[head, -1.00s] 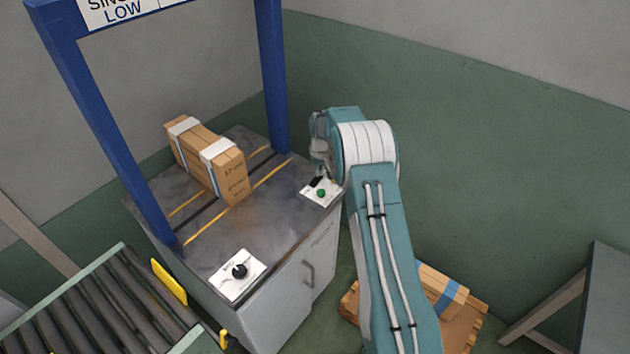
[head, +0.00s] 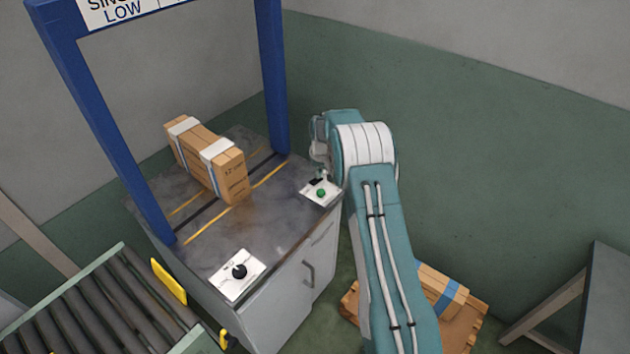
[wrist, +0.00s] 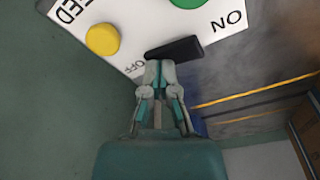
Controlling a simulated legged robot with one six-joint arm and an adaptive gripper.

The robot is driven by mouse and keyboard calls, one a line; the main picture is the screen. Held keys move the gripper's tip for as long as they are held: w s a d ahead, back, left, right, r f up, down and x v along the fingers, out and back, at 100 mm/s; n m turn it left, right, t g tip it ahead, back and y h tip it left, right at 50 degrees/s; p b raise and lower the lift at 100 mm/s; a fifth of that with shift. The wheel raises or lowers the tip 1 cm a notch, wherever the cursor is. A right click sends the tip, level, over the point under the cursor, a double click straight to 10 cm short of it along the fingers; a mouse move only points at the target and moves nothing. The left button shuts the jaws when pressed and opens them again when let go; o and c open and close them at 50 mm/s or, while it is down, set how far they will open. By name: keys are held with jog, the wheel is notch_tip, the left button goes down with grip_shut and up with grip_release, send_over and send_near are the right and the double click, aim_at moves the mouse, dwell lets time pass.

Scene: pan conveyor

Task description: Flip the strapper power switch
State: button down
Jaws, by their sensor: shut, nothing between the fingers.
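The power switch is a black lever (wrist: 174,48) on a white panel (wrist: 125,20) in the wrist view, between the printed words OFF and ON. Which way it is tipped I cannot tell for sure. In the head view the panel (head: 331,199) sits on the strapper table's right corner, and the lever (head: 316,182) shows small. My gripper (wrist: 160,66) is shut and empty. Its fingertips are right at the lever's OFF-side end, seemingly touching it. In the head view my gripper (head: 321,173) is just above the panel, partly hidden by my wrist.
A green button (wrist: 187,2) and a yellow button (wrist: 102,39) share the panel. A strapped carton (head: 210,160) stands on the table under the blue frame (head: 272,75). A black knob (head: 239,271) is at the table's near corner. A roller conveyor (head: 95,310) lies lower left.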

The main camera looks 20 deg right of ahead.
jog(key=shift+r, duration=3.45)
jog(key=s+a+r+t, duration=0.1)
jog(key=s+a+r, duration=0.2)
jog(key=s+r, duration=0.65)
jog(key=s+a+r+t, duration=0.1)
jog(key=s+a+r, duration=0.45)
jog(key=r, duration=0.75)
jog(key=s+a+t, duration=0.1)
jog(key=s+a, duration=0.1)
jog(key=s, duration=2.6)
jog(key=shift+s+r+m+t, duration=0.25)
jog(key=shift+r+m+t, duration=0.15)
jog(key=shift+r, duration=0.05)
